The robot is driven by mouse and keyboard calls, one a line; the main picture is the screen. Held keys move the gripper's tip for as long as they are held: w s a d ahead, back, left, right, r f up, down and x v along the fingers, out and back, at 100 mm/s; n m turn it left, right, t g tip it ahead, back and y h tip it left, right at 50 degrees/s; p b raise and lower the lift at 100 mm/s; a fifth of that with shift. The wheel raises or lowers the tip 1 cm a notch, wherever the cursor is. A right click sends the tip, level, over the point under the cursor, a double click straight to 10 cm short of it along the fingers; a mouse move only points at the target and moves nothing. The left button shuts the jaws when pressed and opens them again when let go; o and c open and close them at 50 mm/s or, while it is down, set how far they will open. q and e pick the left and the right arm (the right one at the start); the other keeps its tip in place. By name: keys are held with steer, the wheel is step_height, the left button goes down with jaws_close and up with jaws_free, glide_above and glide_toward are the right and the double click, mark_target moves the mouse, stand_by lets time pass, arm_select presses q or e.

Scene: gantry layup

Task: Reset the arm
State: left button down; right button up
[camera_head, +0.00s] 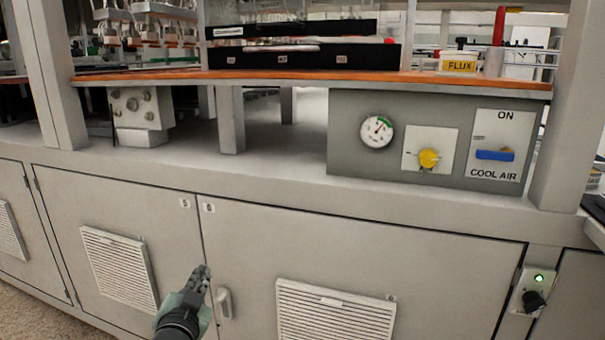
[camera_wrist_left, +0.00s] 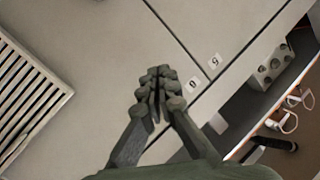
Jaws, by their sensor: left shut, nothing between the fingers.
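My left gripper (camera_head: 201,274) comes up from the bottom of the head view, in front of the grey cabinet doors (camera_head: 250,245). It is shut and empty. In the left wrist view the gripper's fingers (camera_wrist_left: 157,82) are together, with nothing between them. It is in front of the cabinet doors close to the seam between the doors marked 5 and 6, left of a small door latch (camera_head: 224,303). Whether it touches the door cannot be told. My right gripper is not in view.
Above the cabinets is a grey control panel with a gauge (camera_head: 377,131), a yellow knob (camera_head: 429,157) and a blue COOL AIR lever (camera_head: 494,155). An orange-topped shelf (camera_head: 300,78) carries black trays (camera_head: 305,55) and a FLUX container (camera_head: 458,66). White vents (camera_head: 120,268) are on the doors.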

arm_select(q)
steer(key=s+a+f+n+g+y, duration=0.1)
steer(key=s+a+f+g, duration=0.15)
steer(key=s+f, duration=0.45)
steer(key=s+a+f+n+g, duration=0.15)
steer(key=s+f+g, duration=0.3)
steer(key=f, duration=0.55)
steer(key=s+f+g, duration=0.3)
steer(key=s+f, duration=0.3)
steer(key=s, duration=0.4)
steer(key=s+a+f+n+g, duration=0.1)
steer(key=s+f+g, duration=0.2)
steer(key=s+f, duration=0.3)
steer(key=s, duration=0.5)
steer(key=shift+a+f+g+h, duration=0.25)
steer(key=shift+g+h, duration=0.05)
steer(key=shift+h, duration=0.1)
